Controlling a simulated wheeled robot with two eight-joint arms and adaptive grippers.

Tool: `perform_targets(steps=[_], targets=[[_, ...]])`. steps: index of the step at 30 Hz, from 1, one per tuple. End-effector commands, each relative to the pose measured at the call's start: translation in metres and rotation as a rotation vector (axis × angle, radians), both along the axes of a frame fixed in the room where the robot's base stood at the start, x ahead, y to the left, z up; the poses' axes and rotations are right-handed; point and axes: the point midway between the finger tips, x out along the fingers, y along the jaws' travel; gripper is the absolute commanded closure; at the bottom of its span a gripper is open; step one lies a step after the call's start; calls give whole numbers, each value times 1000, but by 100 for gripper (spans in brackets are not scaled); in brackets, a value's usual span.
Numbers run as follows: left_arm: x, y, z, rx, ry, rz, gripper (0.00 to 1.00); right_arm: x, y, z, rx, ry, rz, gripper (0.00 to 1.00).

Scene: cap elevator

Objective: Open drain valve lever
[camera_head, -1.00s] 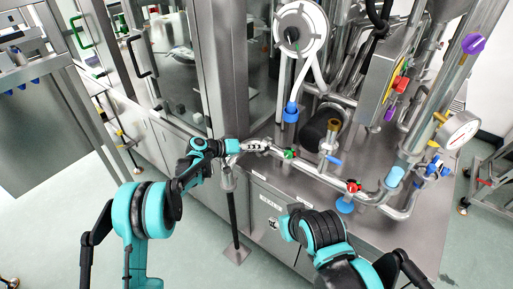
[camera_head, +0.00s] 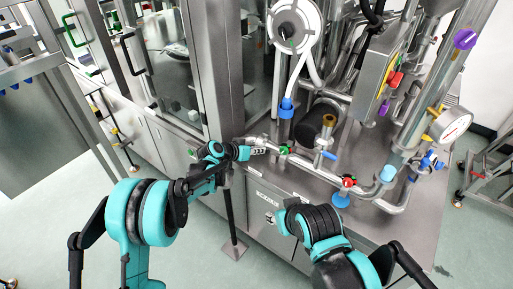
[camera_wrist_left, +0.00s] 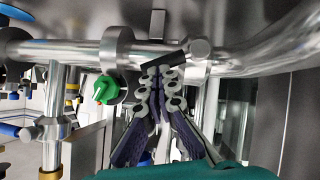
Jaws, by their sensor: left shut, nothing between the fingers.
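My left gripper (camera_head: 262,147) is shut and empty at the front pipe of the machine, just left of a green valve knob (camera_head: 284,150). In the left wrist view its closed fingertips (camera_wrist_left: 162,74) are at a short dark bar (camera_wrist_left: 166,61), which may be the drain valve lever. The bar lies across the front of the horizontal steel pipe (camera_wrist_left: 75,50); whether the fingers touch it I cannot tell. The green knob (camera_wrist_left: 105,90) is left of the fingers there. My right arm comes in at the lower right, but its gripper is not visible.
A red valve knob (camera_head: 348,182), a blue-handled valve (camera_head: 329,155) and a pressure gauge (camera_head: 450,124) are to the right along the pipework. A steel cabinet with a glass front (camera_head: 178,75) stands at the left.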

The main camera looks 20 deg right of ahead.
Motion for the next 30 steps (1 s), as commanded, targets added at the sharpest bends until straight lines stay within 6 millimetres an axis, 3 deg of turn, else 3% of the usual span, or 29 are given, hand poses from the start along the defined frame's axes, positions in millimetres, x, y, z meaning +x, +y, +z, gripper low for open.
perform_targets(steps=[8, 30], targets=[[-7, -6, -10, 116, -148, -1, 100, 0, 0, -6, 0, 0, 0, 60], [-10, -8, -15, 110, -141, 0, 100, 0, 0, -9, 0, 0, 0, 60]])
